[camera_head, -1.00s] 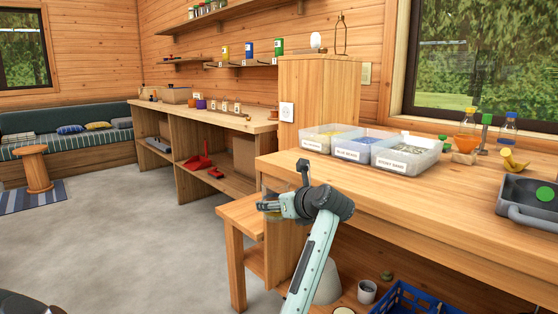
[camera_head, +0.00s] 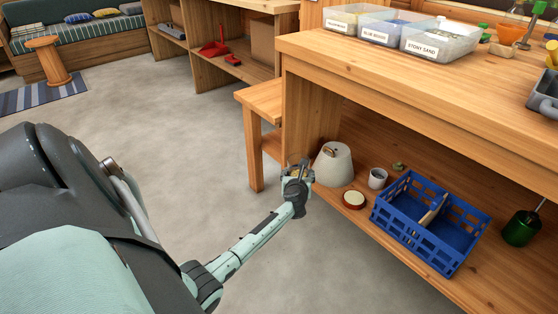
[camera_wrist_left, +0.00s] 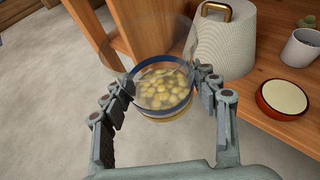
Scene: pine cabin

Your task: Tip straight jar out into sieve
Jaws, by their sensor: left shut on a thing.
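My left gripper (camera_head: 298,172) is low in front of the shelf under the workbench. It is shut on the straight jar (camera_wrist_left: 160,62), a clear jar with yellow pieces in its lower part and a dark blue band, which sits between the fingers in the left wrist view (camera_wrist_left: 166,88). The jar looks roughly upright, held beside the shelf edge. In the head view the gripper mostly hides it. I cannot make out a sieve for certain. My right gripper is not in view.
The lower shelf holds a pale lidded crock (camera_head: 333,168), a red-rimmed disc (camera_head: 354,200), a small white cup (camera_head: 377,179), a blue crate (camera_head: 410,235) and a green pot (camera_head: 520,230). Labelled bins (camera_head: 440,42) stand on the bench (camera_head: 400,80).

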